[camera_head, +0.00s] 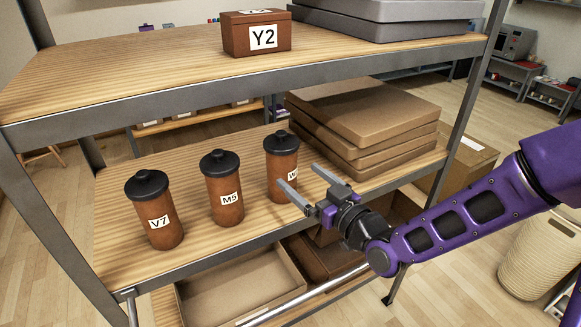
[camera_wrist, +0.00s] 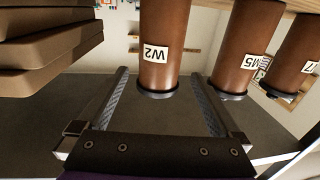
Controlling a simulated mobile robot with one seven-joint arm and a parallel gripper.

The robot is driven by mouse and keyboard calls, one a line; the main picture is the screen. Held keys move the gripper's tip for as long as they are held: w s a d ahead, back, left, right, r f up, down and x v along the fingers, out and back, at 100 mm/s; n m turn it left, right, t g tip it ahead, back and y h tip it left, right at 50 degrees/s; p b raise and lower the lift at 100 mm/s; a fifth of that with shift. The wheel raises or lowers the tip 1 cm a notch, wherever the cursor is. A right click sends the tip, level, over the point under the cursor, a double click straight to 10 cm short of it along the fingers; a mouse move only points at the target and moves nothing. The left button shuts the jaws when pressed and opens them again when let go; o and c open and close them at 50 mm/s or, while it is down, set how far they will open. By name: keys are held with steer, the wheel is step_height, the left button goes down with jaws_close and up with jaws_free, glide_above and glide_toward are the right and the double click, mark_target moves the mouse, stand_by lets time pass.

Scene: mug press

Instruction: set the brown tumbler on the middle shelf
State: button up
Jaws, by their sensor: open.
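Three brown tumblers with black lids stand upright in a row on the middle shelf (camera_head: 115,210). The right one (camera_head: 281,160) reads W2 in the wrist view (camera_wrist: 164,25), where everything appears upside down. My gripper (camera_head: 297,174) is open and empty, in front and to the right of W2, its left finger overlapping W2's lower edge in the head view. In the wrist view, W2 appears between the two fingers (camera_wrist: 158,72). I cannot tell whether a finger touches it.
Stacked flat brown boxes (camera_head: 365,115) lie on the middle shelf, right of W2. The upper shelf (camera_head: 130,75) holds a brown Y2 box (camera_head: 256,38) and grey cases (camera_head: 385,22). Open cardboard trays (camera_head: 235,285) sit below. Grey posts bound the rack.

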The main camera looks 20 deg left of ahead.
steer(key=shift+v, duration=2.75)
